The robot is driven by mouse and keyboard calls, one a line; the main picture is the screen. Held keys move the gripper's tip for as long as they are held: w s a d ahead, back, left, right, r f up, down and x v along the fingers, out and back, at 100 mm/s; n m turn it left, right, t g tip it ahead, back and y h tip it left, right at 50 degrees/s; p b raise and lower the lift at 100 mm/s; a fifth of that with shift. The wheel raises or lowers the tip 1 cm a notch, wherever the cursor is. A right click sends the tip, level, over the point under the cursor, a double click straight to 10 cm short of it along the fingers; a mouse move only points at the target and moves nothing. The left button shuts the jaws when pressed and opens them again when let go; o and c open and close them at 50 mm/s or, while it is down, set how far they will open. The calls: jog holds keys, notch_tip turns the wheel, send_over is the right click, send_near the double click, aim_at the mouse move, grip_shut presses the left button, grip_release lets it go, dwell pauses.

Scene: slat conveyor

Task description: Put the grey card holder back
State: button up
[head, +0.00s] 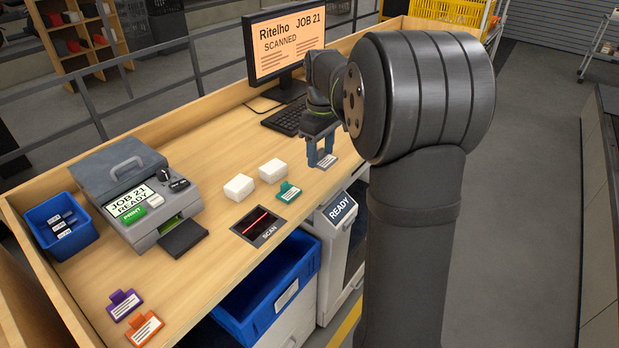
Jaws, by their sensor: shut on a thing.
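My gripper (321,163) is over the right part of the wooden bench, in front of the keyboard. Its blue-grey fingers point down and are shut on the grey card holder (328,161). The holder carries a white label and is at or just above the bench top; I cannot tell whether it touches the wood. The fingers hide part of it. A teal card holder (288,192) lies to the left and nearer. A purple card holder (123,304) and an orange card holder (145,329) lie at the bench's near left end.
Two white boxes (239,187) (272,171) stand beside the teal holder. A scan plate (258,226) is at the front edge. A printer (140,205) and blue bin (61,226) stand left. The monitor (285,42) reads SCANNED. A blue tote (270,298) sits below the edge.

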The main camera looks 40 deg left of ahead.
jog(key=w+d, duration=0.5)
jog(key=w, duration=0.1)
send_over(308, 176)
notch_tip(308, 176, down, 6)
jog(key=shift+d+r, duration=0.1)
jog(key=shift+f, duration=2.1)
jog(key=shift+f, duration=0.15)
jog(key=o, duration=0.9)
jog(key=shift+o, duration=0.2)
